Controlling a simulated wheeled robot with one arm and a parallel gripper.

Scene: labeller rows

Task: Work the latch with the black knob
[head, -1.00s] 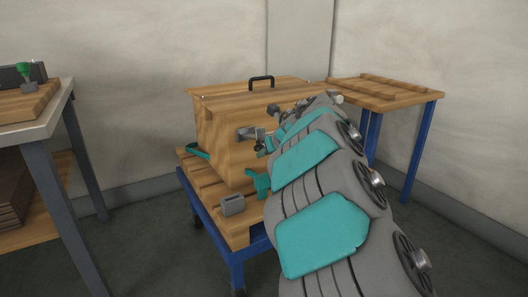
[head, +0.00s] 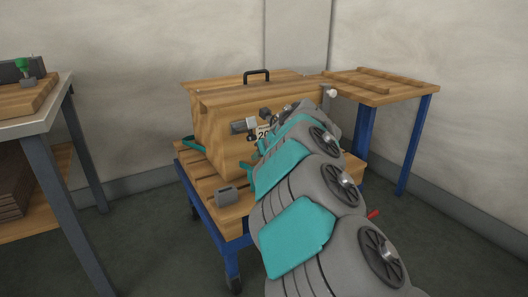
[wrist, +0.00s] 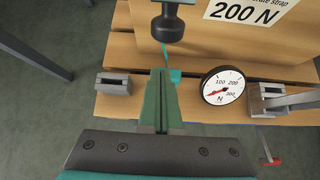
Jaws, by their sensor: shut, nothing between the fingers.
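A black knob (wrist: 168,27) on a short stem shows at the top of the wrist view, in front of the wooden crate (head: 213,130). I cannot make out the rest of its latch. My gripper (wrist: 165,73) has its green fingers shut together and empty. Their tips point towards the knob and appear apart from it. In the head view my arm hides most of the gripper.
A round dial gauge (wrist: 222,86), a grey block (wrist: 113,83) and a metal clamp-like part (wrist: 285,99) are near the cart's front edge. The crate stands on a blue-framed cart (head: 231,256). A workbench (head: 50,120) is at left, and a wooden-topped table (head: 400,93) is behind right.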

